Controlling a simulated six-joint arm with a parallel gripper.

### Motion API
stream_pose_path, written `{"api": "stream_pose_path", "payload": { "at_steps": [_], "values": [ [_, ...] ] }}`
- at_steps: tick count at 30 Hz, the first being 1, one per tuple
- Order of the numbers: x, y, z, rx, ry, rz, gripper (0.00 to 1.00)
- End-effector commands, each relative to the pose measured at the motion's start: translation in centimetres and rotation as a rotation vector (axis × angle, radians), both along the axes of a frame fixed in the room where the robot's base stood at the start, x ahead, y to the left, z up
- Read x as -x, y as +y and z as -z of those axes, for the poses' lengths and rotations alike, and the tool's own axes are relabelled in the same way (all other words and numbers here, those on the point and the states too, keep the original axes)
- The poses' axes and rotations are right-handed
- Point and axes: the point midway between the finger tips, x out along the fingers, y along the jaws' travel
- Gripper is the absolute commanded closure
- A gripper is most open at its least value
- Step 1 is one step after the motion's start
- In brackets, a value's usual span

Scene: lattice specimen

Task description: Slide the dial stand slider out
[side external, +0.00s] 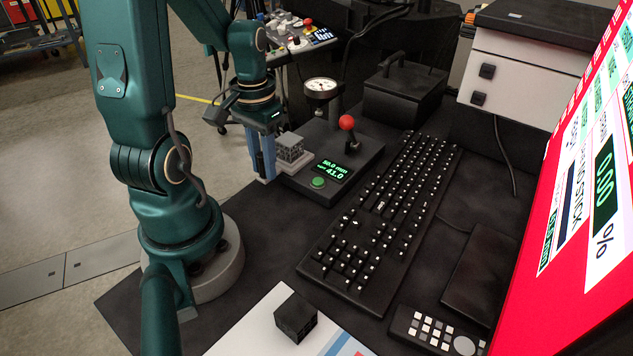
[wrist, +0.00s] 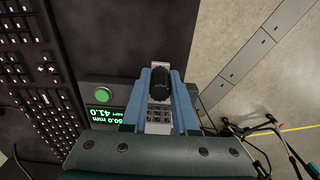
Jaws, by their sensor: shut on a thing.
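The dial stand is a dark box (side external: 350,150) with a green button (side external: 318,183), a lit display (side external: 331,171) reading 50.0 mm and 41.0, a red-ball lever (side external: 347,123) and a round dial gauge (side external: 321,88). A grey slider (side external: 300,162) shows at its left side, with a grey lattice block (side external: 290,149) above it. My gripper (side external: 265,165) points down beside the block. In the wrist view its blue fingers (wrist: 161,80) are shut on a black knob (wrist: 161,88), which seems to be the slider's handle. The lattice block (wrist: 160,118) shows behind the knob. The knob's base is hidden.
A black keyboard (side external: 385,210) lies right of the stand. A black case (side external: 403,95) stands behind it. A dark cube (side external: 296,317) sits on a white sheet at the front. Open floor (wrist: 245,60) lies past the table edge on the stand's left.

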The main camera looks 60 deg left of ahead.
Motion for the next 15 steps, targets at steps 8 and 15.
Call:
{"api": "stream_pose_path", "payload": {
  "at_steps": [8,15],
  "values": [
    [0.00,-0.02,0.01,0.002,0.001,0.000,0.45],
    [-0.03,0.01,-0.06,0.000,0.001,0.000,0.45]
  ]
}}
